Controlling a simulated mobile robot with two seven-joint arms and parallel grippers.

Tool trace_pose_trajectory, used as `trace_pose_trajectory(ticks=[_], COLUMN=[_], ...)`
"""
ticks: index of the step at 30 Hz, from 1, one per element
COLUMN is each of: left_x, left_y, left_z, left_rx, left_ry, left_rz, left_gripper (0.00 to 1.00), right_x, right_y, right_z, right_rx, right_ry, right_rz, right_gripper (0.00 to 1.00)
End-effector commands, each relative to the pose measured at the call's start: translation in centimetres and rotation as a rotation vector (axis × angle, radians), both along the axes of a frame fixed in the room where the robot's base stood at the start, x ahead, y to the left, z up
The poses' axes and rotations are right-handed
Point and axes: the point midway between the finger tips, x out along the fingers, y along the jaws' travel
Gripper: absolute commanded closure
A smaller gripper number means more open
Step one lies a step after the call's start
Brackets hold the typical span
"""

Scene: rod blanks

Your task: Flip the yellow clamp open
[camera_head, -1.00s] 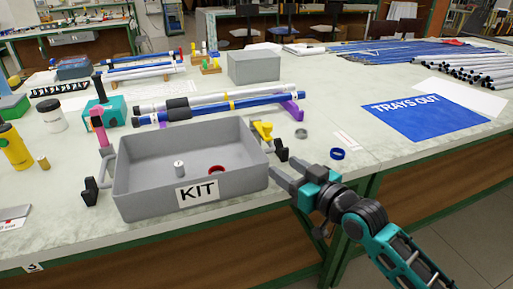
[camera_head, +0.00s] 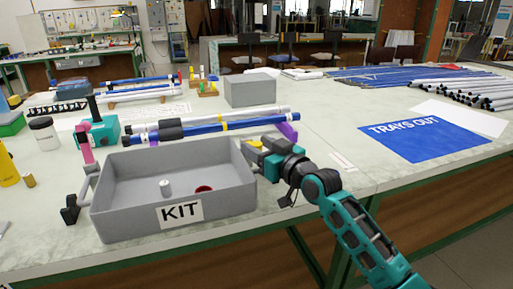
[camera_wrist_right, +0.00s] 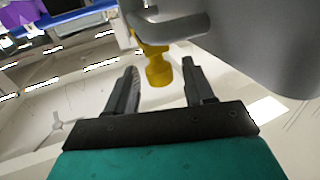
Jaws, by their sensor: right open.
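The yellow clamp (camera_head: 255,144) is at the right end of the grey KIT tray (camera_head: 122,222), mostly hidden behind my right gripper (camera_head: 259,154) in the head view. In the right wrist view, the yellow clamp (camera_wrist_right: 158,68) hangs down with its rounded end between the tips of my right gripper's two fingers (camera_wrist_right: 160,80). The fingers are apart, with a gap on each side of the clamp. The tray's grey handle (camera_wrist_right: 180,28) runs close beside the clamp.
Blue and white rods (camera_head: 205,126) lie behind the tray on purple holders (camera_head: 288,131). A white cylinder (camera_head: 165,187) and a red ring (camera_head: 204,189) are inside the tray.

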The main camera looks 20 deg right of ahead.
Motion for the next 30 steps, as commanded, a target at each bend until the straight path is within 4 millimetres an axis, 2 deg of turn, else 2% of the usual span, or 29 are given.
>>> trace_pose_trajectory(ticks=[5, 14, 30], left_x=[-0.02, 0.0, 0.04], left_y=[0.0, -0.09, -0.25], left_z=[-0.26, -0.22, -0.16], left_rx=[0.0, -0.004, -0.01], left_ry=[0.0, 0.0, 0.0], left_rz=[0.0, 0.003, 0.007], left_gripper=[0.51, 0.51, 0.51], right_x=[1.01, 1.12, 1.08], right_y=[0.45, 0.47, 0.45], right_z=[0.01, 0.01, 0.0], right_rx=[0.0, 0.0, 0.0], right_ry=[-0.001, 0.0, 0.0], right_rz=[0.001, 0.001, 0.001], right_gripper=[0.47, 0.48, 1.0])
